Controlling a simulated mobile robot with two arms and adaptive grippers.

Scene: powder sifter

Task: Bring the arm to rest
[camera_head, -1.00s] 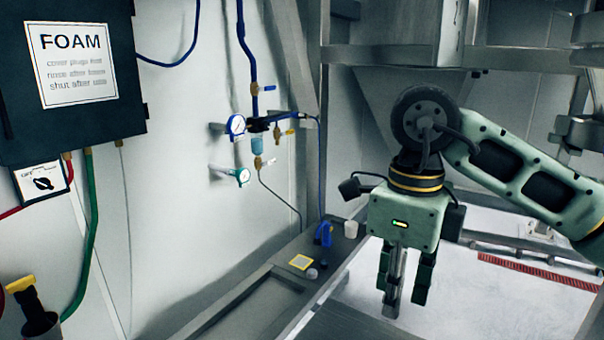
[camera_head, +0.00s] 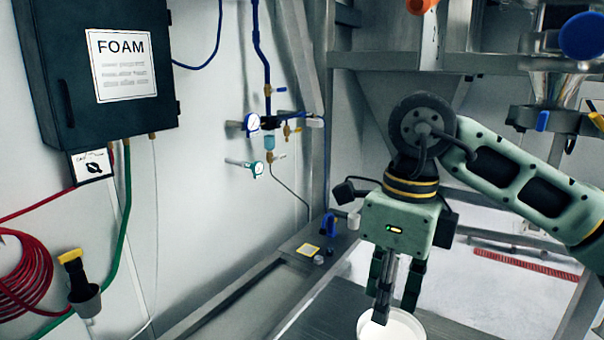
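My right arm comes in from the right edge, and its green gripper (camera_head: 396,300) hangs with its fingers pointing down. The two dark fingers stand apart with a gap between them. A grey metal bar (camera_head: 385,288) runs down beside the left finger; I cannot tell whether it is part of the gripper. Below the fingertips is a white round container (camera_head: 404,328), cut off by the bottom edge. The bar's lower end overlaps its rim in the picture; contact cannot be told. My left gripper is not in view.
A dark FOAM box (camera_head: 95,70) hangs on the left wall, with a red hose coil (camera_head: 22,275) below. Gauges and blue pipes (camera_head: 262,125) are on the wall. A metal ledge (camera_head: 235,300) holds small items. Steel frames and a hopper (camera_head: 385,100) stand behind my arm.

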